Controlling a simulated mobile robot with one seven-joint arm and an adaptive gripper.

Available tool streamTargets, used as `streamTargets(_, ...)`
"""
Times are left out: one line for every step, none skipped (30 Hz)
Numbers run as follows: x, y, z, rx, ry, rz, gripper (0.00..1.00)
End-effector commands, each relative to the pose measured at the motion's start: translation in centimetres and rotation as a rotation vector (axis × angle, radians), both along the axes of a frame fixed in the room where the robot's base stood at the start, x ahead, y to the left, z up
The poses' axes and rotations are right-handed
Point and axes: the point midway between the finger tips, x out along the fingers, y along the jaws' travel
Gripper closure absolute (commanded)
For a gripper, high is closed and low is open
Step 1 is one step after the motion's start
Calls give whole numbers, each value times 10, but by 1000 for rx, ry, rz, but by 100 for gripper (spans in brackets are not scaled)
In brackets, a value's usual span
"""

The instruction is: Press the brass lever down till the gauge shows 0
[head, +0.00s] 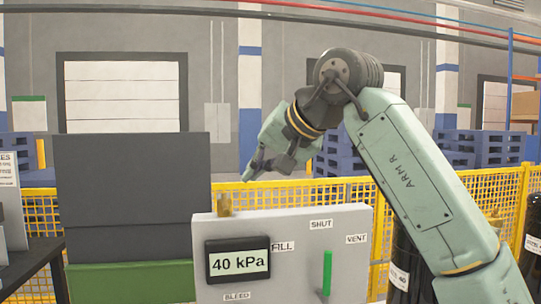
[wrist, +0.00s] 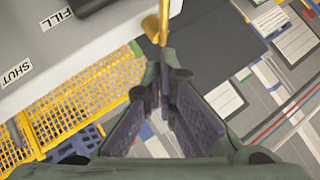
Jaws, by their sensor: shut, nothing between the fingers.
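The brass lever (head: 224,204) stands up at the top left edge of a pale grey box (head: 300,228). The gauge (head: 238,262) on the box's front reads 40 kPa. My gripper (head: 248,178) is shut and empty, above and slightly right of the lever in the head view. In the wrist view my gripper's fingertips (wrist: 164,62) point towards the lever (wrist: 164,18), which shows just beyond them. I cannot tell from these frames whether they touch it. A green handle (head: 327,272) on the box's front points upright, below the SHUT label.
FILL, VENT and BLEED labels also mark the box. Dark grey and green blocks (head: 132,165) stand close on the left. A yellow mesh fence (head: 285,192) runs behind the box. Dark cylinders (head: 410,262) stand at the right. The air above the box is open.

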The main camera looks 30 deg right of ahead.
Motion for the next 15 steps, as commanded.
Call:
streamTargets(9,3,-7,0,2,3,100)
streamTargets(13,4,-10,2,1,3,100)
streamTargets(13,7,-16,1,1,2,100)
streamTargets(14,10,-20,-1,1,2,100)
streamTargets(14,12,-24,0,0,2,100)
streamTargets(15,15,-28,2,0,1,100)
streamTargets(16,17,-31,0,0,0,100)
streamTargets(16,18,-34,0,1,1,100)
streamTargets(17,20,-36,1,1,0,100)
streamTargets(17,21,-38,1,1,0,100)
streamTargets(17,22,-39,2,1,-1,100)
streamTargets(17,23,-41,3,0,-1,100)
streamTargets(17,23,-41,3,0,-1,100)
streamTargets(18,23,-42,3,0,-1,100)
streamTargets(18,24,-42,3,0,-1,100)
